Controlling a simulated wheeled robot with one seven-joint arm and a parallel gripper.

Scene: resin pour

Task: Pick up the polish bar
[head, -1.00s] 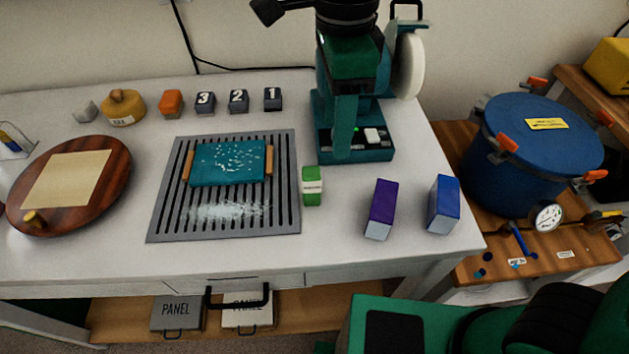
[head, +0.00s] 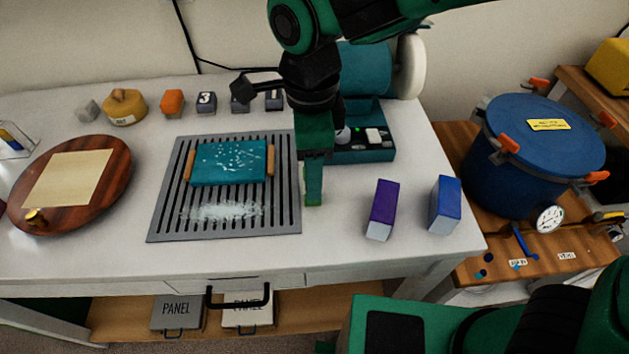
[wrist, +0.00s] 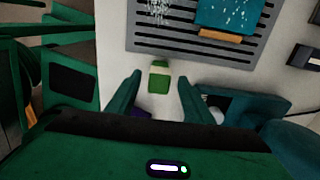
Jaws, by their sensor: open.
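The polish bar, which I take to be the small green block with a pale label band, shows in the wrist view (wrist: 159,77) on the white tabletop. My gripper (wrist: 159,81) is open there, one finger on each side of the bar's line, and nothing is held. In the head view my gripper (head: 314,185) points down over the bar's place, right of the slotted grey mat, and hides most or all of the bar. I cannot tell whether the fingers touch it.
The slotted grey mat (head: 165,222) bears a teal slab (head: 229,162). A purple block (head: 382,209) and a blue block (head: 444,205) stand to the right. A teal machine (head: 365,155) stands behind my gripper. The table front is clear.

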